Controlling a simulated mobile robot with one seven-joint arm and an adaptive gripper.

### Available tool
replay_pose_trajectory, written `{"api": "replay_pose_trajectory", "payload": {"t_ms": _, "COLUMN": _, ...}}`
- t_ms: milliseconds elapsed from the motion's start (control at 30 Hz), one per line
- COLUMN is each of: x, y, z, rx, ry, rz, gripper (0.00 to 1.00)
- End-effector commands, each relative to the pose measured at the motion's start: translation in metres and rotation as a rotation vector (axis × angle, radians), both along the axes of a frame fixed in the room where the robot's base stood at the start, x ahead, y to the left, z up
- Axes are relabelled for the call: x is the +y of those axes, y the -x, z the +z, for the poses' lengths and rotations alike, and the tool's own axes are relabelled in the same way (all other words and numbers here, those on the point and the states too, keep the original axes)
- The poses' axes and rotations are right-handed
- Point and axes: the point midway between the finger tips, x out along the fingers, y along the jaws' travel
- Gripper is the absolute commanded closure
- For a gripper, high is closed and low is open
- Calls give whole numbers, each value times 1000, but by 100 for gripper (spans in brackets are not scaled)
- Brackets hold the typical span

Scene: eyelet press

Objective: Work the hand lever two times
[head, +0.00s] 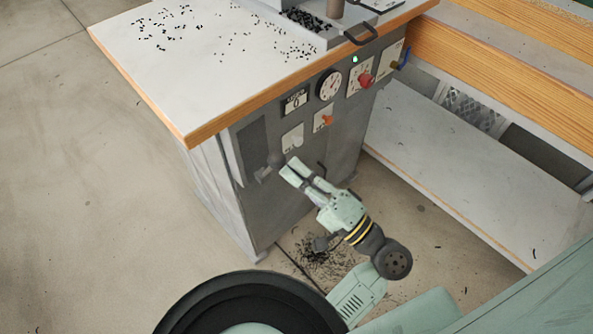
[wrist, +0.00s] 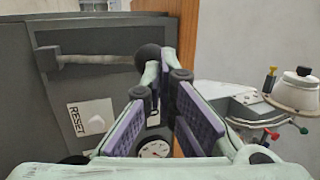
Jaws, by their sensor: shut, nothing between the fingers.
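The hand lever (head: 264,174) is on the grey front of the press cabinet, near its left side, with a dark ball knob (head: 275,159). In the wrist view the lever (wrist: 95,60) runs sideways from its bracket to the knob (wrist: 148,55), which is partly hidden behind a fingertip. My gripper (head: 290,169) is shut and empty, its fingertips close to the right of the knob in the head view. In the wrist view the fingertips (wrist: 162,62) overlap the knob's edge. I cannot tell whether they touch it.
The cabinet front carries a counter (head: 295,102), a dial (head: 330,85), a red button (head: 366,79), an orange switch (head: 325,119) and a RESET plate (head: 292,138). The worktop (head: 185,75) overhangs above, strewn with small black bits. Open floor (head: 95,190) lies to the left.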

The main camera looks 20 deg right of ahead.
Motion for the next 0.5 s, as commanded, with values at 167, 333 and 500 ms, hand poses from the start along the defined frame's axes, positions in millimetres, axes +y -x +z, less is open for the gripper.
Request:
{"api": "replay_pose_trajectory", "payload": {"t_ms": 167, "x": 0, "y": -1, "z": 2, "rx": 7, "ry": 3, "rz": 1, "gripper": 100}}
{"api": "replay_pose_trajectory", "payload": {"t_ms": 333, "x": 5, "y": -10, "z": 18, "rx": 80, "ry": 31, "rz": 6, "gripper": 100}}
{"api": "replay_pose_trajectory", "payload": {"t_ms": 500, "x": 10, "y": -23, "z": 28, "rx": 185, "ry": 68, "rz": 5, "gripper": 100}}
